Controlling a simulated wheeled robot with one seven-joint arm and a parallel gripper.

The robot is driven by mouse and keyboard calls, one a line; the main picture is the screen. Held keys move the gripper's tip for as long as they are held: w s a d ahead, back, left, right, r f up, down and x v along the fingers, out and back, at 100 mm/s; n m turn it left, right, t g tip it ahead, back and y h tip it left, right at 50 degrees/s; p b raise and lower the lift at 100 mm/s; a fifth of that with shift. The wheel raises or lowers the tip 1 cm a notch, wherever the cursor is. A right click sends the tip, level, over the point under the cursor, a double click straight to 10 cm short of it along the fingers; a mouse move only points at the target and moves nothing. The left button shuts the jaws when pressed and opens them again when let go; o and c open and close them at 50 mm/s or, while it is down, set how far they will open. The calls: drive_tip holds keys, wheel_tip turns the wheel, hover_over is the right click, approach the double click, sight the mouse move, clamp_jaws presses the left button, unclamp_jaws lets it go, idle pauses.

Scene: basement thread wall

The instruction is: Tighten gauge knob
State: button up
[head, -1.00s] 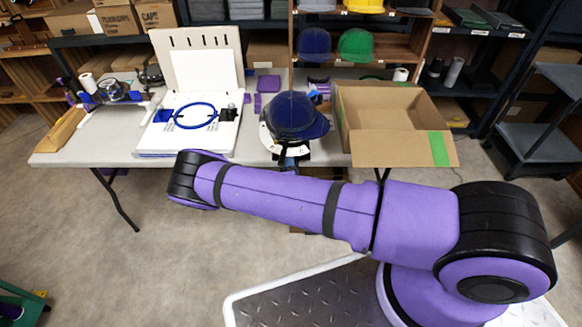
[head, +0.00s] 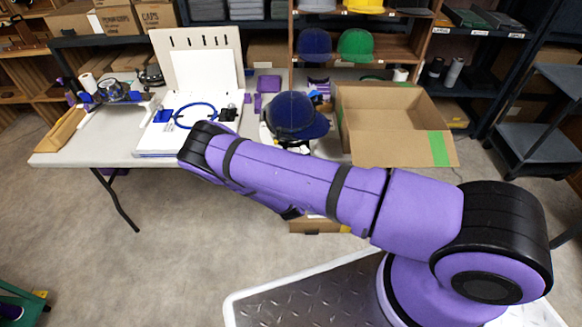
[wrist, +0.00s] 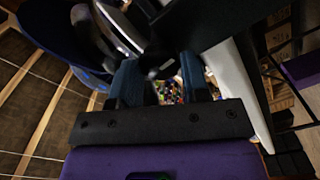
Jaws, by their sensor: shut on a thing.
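A navy cap (head: 296,116) sits on a white piece (head: 266,137) near the table's front edge in the head view. In the wrist view the dark blue cap (wrist: 62,38) fills the upper left, and a pale strip (wrist: 242,92) slopes down on the right. My gripper (wrist: 160,72) has its two blue-padded fingers apart with a small dark part between them, shut on what looks like the gauge knob. The knob's shape is mostly hidden in shadow. In the head view my arm hides the gripper.
An open cardboard box (head: 390,125) stands right of the cap.

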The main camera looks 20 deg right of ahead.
drive_tip(key=shift+m, duration=0.4)
drive_tip(key=o, duration=0.6)
drive_tip(key=shift+o, duration=0.2)
drive_tip(key=shift+s, duration=0.15)
drive_tip(key=v, duration=1)
drive_tip(key=shift+s+a, duration=0.15)
drive_tip(key=shift+s, duration=0.1)
drive_tip(key=shift+r, duration=0.1)
